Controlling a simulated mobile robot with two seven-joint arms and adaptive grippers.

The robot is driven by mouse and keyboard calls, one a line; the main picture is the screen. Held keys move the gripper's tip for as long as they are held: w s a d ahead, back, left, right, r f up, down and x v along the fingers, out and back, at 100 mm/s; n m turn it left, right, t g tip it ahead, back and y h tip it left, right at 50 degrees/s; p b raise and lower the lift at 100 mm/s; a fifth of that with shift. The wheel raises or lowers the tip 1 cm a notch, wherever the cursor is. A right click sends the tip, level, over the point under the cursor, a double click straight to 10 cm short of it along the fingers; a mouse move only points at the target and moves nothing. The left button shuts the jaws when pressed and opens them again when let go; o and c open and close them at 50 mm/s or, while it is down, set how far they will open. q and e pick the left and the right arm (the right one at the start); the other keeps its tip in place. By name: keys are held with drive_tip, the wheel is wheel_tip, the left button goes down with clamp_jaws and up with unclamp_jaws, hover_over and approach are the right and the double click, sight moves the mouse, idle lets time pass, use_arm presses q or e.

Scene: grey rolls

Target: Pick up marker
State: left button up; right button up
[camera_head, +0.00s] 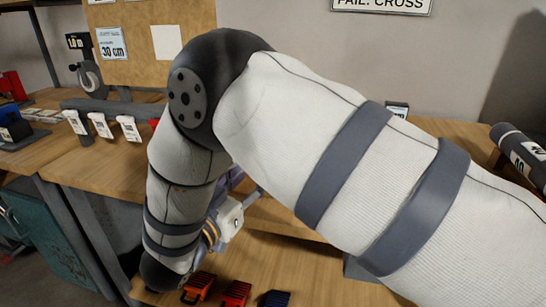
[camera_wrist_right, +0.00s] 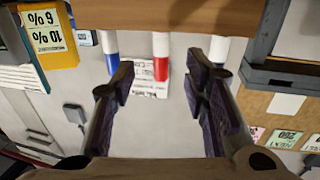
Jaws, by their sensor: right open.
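Three markers with white bodies show in the right wrist view. The blue-ended marker (camera_wrist_right: 111,45) is at the left, the red-ended marker (camera_wrist_right: 161,52) in the middle, and a dark-ended marker (camera_wrist_right: 218,52) at the right, partly hidden by a finger. My right gripper (camera_wrist_right: 160,84) is open and empty, with the red-ended marker seen between its fingertips. I see no contact. In the head view my right gripper (camera_head: 238,188) is mostly hidden behind my own arm, and I cannot make out the markers. My left gripper is not in view.
A wooden edge (camera_wrist_right: 165,12) crosses the top of the wrist view. In the head view, orange (camera_head: 198,287), red (camera_head: 236,293) and blue (camera_head: 273,299) items sit on the wooden surface at the front. A dark cylinder (camera_head: 520,155) lies at the right.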

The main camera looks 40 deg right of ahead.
drive_tip(key=x, duration=0.9)
drive_tip(key=shift+w+f, duration=0.1)
drive_tip(key=shift+f, duration=0.15)
clamp_jaws()
